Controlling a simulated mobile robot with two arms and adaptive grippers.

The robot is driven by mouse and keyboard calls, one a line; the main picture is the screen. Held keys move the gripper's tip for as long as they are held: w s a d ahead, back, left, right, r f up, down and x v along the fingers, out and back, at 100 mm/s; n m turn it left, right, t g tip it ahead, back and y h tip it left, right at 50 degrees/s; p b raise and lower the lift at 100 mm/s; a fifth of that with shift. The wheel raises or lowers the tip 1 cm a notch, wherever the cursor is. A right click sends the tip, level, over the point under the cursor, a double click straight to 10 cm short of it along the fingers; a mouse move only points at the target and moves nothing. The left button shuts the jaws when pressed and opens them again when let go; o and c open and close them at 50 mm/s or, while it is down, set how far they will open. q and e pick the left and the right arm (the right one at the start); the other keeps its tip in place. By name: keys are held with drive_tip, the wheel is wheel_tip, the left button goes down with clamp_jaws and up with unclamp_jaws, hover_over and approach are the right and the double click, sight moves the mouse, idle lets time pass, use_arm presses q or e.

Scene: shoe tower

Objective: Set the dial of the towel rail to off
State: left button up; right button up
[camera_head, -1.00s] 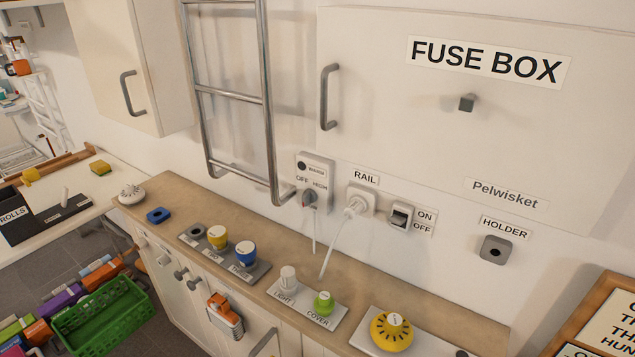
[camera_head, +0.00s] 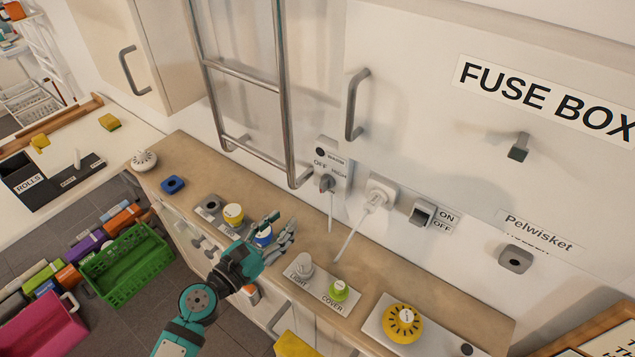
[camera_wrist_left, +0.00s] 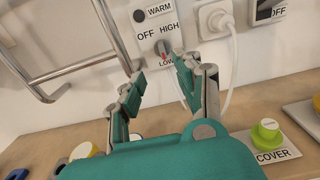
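The towel rail's dial (camera_head: 327,183) is a grey knob on a white control box (camera_head: 338,160) on the wall, beside the bottom of the metal rail (camera_head: 252,80). In the left wrist view the dial (camera_wrist_left: 161,47) lies ahead, between labels OFF and HIGH, with LOW below; its red mark points down towards LOW. My left gripper (camera_head: 281,230) is over the worktop, below and left of the dial. In the left wrist view its fingers (camera_wrist_left: 160,78) are apart with nothing between them, and the dial shows beyond them. My right gripper is not in view.
A plugged-in white cable (camera_head: 352,237) hangs right of the control box, near a rocker switch (camera_head: 421,213). On the worktop stand yellow and blue knobs, a LIGHT and COVER panel (camera_head: 318,288) and a large yellow dial (camera_head: 402,322). A cupboard handle (camera_head: 356,104) juts out above.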

sight(321, 185)
use_arm(q)
drive_tip(key=x, duration=1.3)
drive_tip(key=shift+w+d+p, duration=0.1)
drive_tip(key=shift+d+p, duration=0.15)
drive_tip(key=shift+p, duration=0.1)
clamp_jaws()
